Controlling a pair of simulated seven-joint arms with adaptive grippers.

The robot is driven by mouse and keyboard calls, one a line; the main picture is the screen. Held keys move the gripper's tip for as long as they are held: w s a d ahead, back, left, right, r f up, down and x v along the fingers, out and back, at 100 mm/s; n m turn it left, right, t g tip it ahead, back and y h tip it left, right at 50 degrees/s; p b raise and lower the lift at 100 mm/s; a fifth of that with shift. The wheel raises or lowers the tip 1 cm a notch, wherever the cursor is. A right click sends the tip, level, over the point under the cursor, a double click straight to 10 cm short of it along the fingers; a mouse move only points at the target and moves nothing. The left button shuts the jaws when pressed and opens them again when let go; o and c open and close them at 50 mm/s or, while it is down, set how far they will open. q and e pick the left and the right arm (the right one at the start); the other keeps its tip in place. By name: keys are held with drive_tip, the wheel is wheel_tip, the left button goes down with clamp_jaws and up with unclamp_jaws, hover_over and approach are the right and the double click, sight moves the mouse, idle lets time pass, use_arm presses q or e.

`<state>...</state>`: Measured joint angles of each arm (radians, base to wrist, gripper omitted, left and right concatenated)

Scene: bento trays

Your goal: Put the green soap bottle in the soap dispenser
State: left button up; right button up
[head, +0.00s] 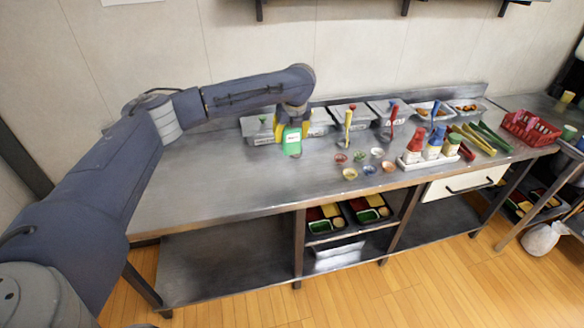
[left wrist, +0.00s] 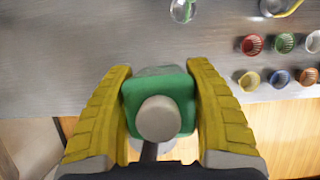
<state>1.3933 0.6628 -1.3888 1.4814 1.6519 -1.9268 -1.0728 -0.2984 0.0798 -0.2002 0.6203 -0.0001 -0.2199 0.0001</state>
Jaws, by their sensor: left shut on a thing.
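The green soap bottle (head: 292,142) is held between the yellow fingers of my left gripper (head: 291,129), above or at the steel counter near its back. I cannot tell whether its base touches the counter. In the left wrist view the bottle (left wrist: 130,97) shows as a green block with a round beige end facing the camera, and the fingers of the left gripper (left wrist: 161,110) close on both its sides. I cannot clearly pick out the soap dispenser. A small clear round object with some green (left wrist: 183,10) is cut off at the top of the wrist view. My right gripper is not in view.
Metal containers (head: 352,113) line the counter's back, one with a yellow-handled utensil. Several small bowls (head: 349,174) and a white tray of squeeze bottles (head: 430,160) stand to the right. A red basket (head: 530,128) is farther right. The counter's left part (head: 200,180) is clear.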

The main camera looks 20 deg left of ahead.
use_arm(q)
wheel_tip(320, 180, down, 14)
drive_tip(key=shift+r, duration=0.25)
idle(0.5)
drive_tip(key=shift+f, duration=0.1)
drive_tip(key=o, duration=1.4)
